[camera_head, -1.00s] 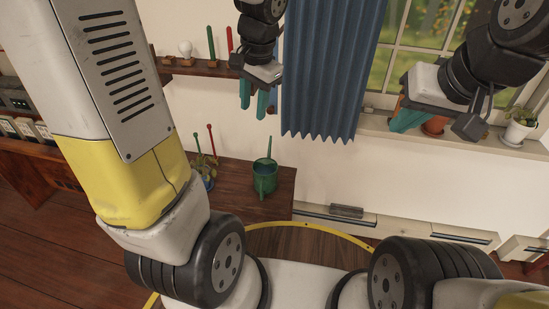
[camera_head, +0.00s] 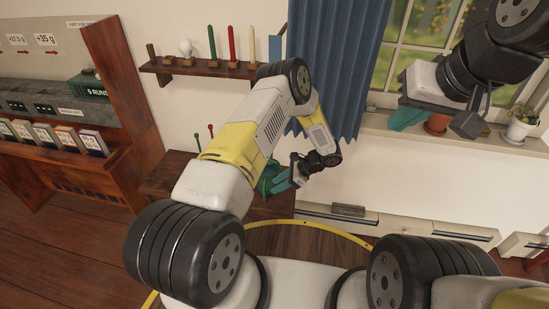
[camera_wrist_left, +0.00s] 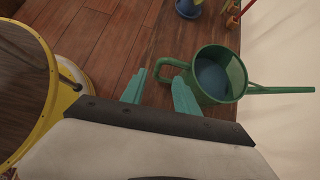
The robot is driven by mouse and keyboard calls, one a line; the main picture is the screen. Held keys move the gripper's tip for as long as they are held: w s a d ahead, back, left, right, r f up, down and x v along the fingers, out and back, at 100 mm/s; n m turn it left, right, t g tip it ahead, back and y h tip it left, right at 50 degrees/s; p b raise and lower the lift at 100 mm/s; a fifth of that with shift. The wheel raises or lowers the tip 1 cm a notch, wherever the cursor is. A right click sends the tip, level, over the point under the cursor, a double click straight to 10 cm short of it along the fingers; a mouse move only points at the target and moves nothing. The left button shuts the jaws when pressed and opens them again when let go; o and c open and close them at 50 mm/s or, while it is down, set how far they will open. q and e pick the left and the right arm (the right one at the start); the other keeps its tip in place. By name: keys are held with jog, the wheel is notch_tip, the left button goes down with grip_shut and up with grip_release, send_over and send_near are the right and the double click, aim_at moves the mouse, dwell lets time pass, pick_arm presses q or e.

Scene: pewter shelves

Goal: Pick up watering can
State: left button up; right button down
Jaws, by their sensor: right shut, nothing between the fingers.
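The green watering can (camera_wrist_left: 232,84) stands upright on the low wooden table, with its handle toward the left and its spout toward the right in the left wrist view. In the head view the can (camera_head: 265,185) is mostly hidden behind my left gripper (camera_head: 284,181). In the left wrist view my left gripper (camera_wrist_left: 158,88) is open, its teal fingertips close to the handle; I cannot tell whether they touch it. My right gripper (camera_head: 406,119) is shut and empty, up by the window sill, far from the can.
The wooden table (camera_head: 160,183) also carries a blue pot (camera_wrist_left: 188,8) near the can. A wall shelf (camera_head: 196,69) with candles and a bulb is above. Potted plants stand on the window sill (camera_head: 470,138) at right. A wooden cabinet (camera_head: 124,85) is at left.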

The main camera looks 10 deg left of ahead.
aim_at(264, 200)
pick_arm(q)
jog(key=x, duration=0.8)
jog(key=shift+s+f, duration=0.2)
jog(key=shift+f, duration=0.15)
grip_shut()
jog(key=shift+w+r, duration=0.1)
dwell(0.9)
